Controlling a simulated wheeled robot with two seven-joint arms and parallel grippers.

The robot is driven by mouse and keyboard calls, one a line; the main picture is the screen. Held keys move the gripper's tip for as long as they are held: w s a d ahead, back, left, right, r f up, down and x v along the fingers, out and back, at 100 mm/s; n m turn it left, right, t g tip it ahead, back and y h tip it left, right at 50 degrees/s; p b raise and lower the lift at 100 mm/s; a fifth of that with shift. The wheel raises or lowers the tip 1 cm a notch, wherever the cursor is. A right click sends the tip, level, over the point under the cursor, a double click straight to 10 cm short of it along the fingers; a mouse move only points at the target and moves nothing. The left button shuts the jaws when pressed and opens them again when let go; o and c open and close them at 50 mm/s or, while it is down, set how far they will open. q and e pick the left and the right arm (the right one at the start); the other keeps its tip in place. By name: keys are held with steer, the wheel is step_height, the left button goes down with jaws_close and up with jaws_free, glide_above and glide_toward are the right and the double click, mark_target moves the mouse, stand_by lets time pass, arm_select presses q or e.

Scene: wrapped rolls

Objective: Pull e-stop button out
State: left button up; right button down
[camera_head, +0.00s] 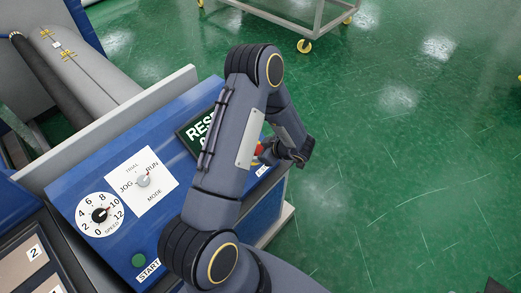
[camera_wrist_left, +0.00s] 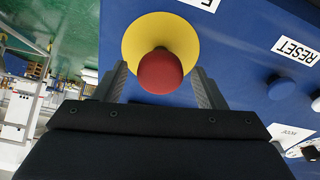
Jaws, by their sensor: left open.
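The e-stop button is a red knob (camera_wrist_left: 160,72) on a round yellow base (camera_wrist_left: 133,38), mounted on the blue control panel (camera_wrist_left: 235,50). In the head view only a bit of the red knob (camera_head: 259,149) shows past my arm. My left gripper (camera_wrist_left: 161,84) is open, with one finger on each side of the knob. In the wrist view a gap shows between the knob and each finger. In the head view my left gripper (camera_head: 266,155) is at the panel's right end, partly hidden. My right gripper is not in view.
A blue reset button (camera_wrist_left: 281,88) sits right of the e-stop in the wrist view. Green floor (camera_head: 400,150) is clear at right.

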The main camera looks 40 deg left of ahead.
arm_select(q)
steer(key=v, duration=0.7)
steer(key=shift+b, duration=0.35)
steer(key=shift+d+r, duration=0.15)
steer(key=w+d+r+m+t+h, duration=0.25)
steer(key=w+r+t, duration=0.2)
steer(key=r, duration=0.35)
steer(key=w+d+r+m+t+h, duration=0.1)
steer(key=w+r+m+t+h, duration=0.15)
steer(key=r+t+h, duration=0.4)
steer(key=s+d+r+m+h, duration=0.1)
steer(key=s+d+r+m, duration=0.25)
steer(key=r, duration=0.55)
steer(key=s+d+r+m+g+h, duration=0.1)
steer(key=s+d+m+h, duration=0.15)
steer(key=s, duration=0.35)
steer(key=s+d+r+m+g+h, duration=0.1)
steer(key=s+d+r+m+h, duration=0.15)
steer(key=s, duration=0.35)
steer(key=s+a+f+m+g+y, duration=0.2)
steer(key=s+f+m+g, duration=0.1)
steer(key=s, duration=1)
step_height(320, 180, down, 2)
steer(key=shift+f+m+g, duration=0.1)
steer(key=shift+m+g, duration=0.3)
steer(key=shift+m, duration=0.15)
